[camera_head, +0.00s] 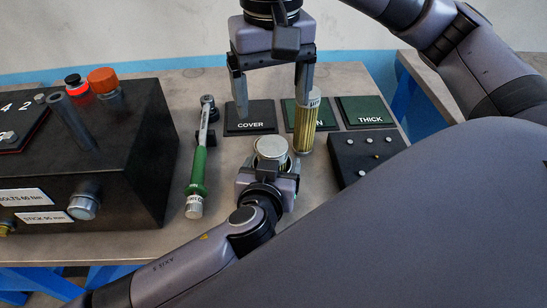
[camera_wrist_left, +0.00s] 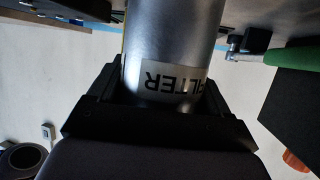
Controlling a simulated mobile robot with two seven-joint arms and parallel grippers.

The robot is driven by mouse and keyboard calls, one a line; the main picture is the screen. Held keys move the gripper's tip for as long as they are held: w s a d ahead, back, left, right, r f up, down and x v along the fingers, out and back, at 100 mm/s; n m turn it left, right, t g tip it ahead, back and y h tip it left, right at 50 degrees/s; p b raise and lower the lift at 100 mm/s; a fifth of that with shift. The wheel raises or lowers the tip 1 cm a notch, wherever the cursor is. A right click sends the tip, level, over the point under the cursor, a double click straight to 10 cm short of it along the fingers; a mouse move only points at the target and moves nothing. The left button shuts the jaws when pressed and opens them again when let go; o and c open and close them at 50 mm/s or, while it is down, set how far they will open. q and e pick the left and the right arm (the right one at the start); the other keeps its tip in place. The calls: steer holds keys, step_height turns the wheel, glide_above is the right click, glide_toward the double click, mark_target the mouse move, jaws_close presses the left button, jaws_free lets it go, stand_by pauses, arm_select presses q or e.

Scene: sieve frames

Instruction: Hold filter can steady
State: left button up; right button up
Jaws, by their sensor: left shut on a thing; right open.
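The filter can (camera_head: 272,150) is a short silver cylinder with a round pale top, low in the middle of the head view. My left gripper (camera_head: 268,178) is shut on it. In the left wrist view the can (camera_wrist_left: 170,45) sits between the black jaws (camera_wrist_left: 160,105), its label partly readable as "FILTER", upside down. My right gripper (camera_head: 272,98) hangs open above the mats, pointing down.
A "COVER" mat (camera_head: 250,112) and a "THICK" mat (camera_head: 365,108) flank the green mat (camera_head: 290,108). A green-handled wrench (camera_head: 198,168) lies left of the can. A black box (camera_head: 130,150) stands at left. A dark studded block (camera_head: 362,165) is at right, partly behind my arm.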

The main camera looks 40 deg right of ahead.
arm_select(q)
steer(key=o, duration=1.8)
steer(key=shift+s+a, duration=0.1)
steer(key=v, duration=1.1)
steer(key=shift+s+a+r, duration=0.15)
steer(key=shift+s+a, duration=0.05)
steer(key=shift+a, duration=0.1)
